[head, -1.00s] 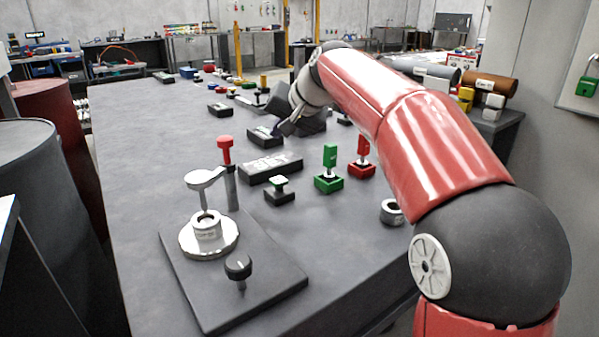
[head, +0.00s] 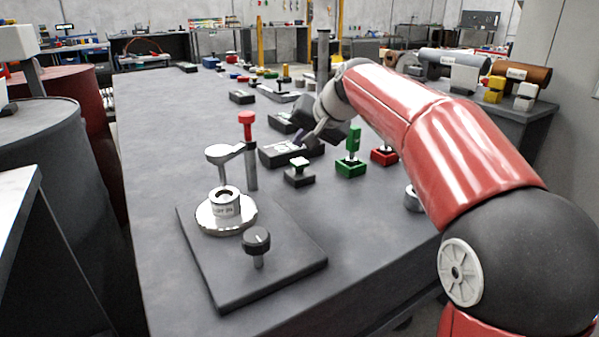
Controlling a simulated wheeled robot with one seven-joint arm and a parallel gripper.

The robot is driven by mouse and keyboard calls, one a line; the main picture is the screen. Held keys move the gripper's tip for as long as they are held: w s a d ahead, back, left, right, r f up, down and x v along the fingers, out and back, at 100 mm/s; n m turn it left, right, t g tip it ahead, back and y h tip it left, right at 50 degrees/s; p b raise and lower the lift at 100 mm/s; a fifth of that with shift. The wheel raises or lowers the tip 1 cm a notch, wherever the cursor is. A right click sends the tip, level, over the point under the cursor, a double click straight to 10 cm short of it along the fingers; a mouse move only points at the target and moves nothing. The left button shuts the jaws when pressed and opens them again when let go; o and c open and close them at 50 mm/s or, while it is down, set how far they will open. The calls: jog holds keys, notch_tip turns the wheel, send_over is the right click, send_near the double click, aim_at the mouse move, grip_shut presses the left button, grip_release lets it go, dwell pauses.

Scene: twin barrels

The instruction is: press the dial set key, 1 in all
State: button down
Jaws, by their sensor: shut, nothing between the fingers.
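My gripper (head: 306,137) is shut and empty. It points down at the far side of the long black box (head: 272,158) with pale markings on top, and its fingers cover part of that box's right end. I cannot tell whether the fingertips touch it. The markings are too small to read, so I cannot tell whether the dial set key is on this box. A smaller black box (head: 283,124) lies just behind it. A black knob (head: 257,240) and a silver round dial (head: 214,222) stand on the dark base plate in front.
A red-topped post (head: 247,130) stands left of the long box. The table's left side (head: 160,150) is clear.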

aim_at(296, 159)
jog(key=shift+f+b, duration=0.45)
jog(key=shift+f, duration=0.5)
jog(key=shift+f, duration=0.1)
dwell(1.3)
jog(key=shift+f, duration=0.3)
jog(key=shift+f+b, duration=0.55)
jog(key=shift+b, duration=0.15)
dwell(0.5)
dwell(0.3)
jog(key=shift+r+p, duration=0.9)
jog(key=shift+r, duration=0.1)
notch_tip(296, 159, up, 5)
jog(key=p, duration=0.4)
jog(key=shift+p, duration=0.3)
